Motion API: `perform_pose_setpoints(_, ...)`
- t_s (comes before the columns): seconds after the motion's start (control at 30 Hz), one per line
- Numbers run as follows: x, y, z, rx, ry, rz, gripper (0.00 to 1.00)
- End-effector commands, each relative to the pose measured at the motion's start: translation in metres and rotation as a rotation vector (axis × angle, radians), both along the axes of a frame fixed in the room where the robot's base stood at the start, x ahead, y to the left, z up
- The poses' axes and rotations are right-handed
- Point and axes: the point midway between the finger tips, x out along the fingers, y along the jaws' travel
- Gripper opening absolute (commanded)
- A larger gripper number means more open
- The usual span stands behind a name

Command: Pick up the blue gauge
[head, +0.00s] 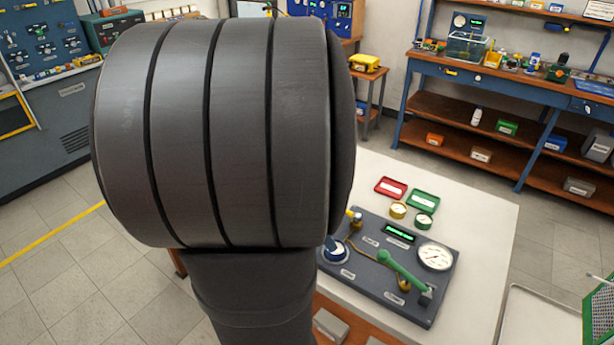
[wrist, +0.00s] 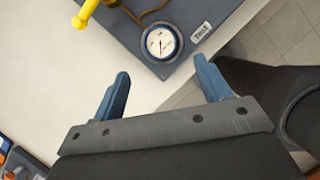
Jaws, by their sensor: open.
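The blue gauge (wrist: 163,42) has a round white dial, a red needle and a dark blue rim. In the wrist view it sits at the edge of the dark regulator panel (wrist: 122,27). In the head view the blue gauge (head: 334,251) is at the panel's left end, partly hidden by my arm. My gripper (wrist: 162,68) is open and empty, its two blue fingers spread apart. The gauge shows just beyond the fingertips, between their lines, not held. The head view does not show the gripper; my own arm link covers it.
The panel carries a green lever (head: 401,270), a large white dial (head: 435,256) and a yellow handle (wrist: 86,13). Behind it lie a yellow gauge (head: 398,210), a green gauge (head: 423,221), a red tray (head: 390,187) and a green tray (head: 423,200). The white tabletop's (head: 482,222) right side is clear.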

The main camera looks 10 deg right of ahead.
Motion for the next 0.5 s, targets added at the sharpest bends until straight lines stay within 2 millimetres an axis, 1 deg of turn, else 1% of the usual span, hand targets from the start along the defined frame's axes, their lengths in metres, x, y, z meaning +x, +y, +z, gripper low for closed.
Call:
perform_pose_setpoints(0.03, 0.0, -0.004, -0.008, 0.0, 0.005, -0.002, 0.7)
perform_pose_setpoints(0.1, 0.001, -0.007, -0.015, 0.0, 0.002, -0.002, 0.7)
perform_pose_setpoints(0.37, 0.002, -0.014, -0.03, 0.001, 0.002, -0.002, 0.7)
perform_pose_setpoints(0.5, 0.003, -0.024, -0.047, 0.001, 0.005, -0.003, 0.7)
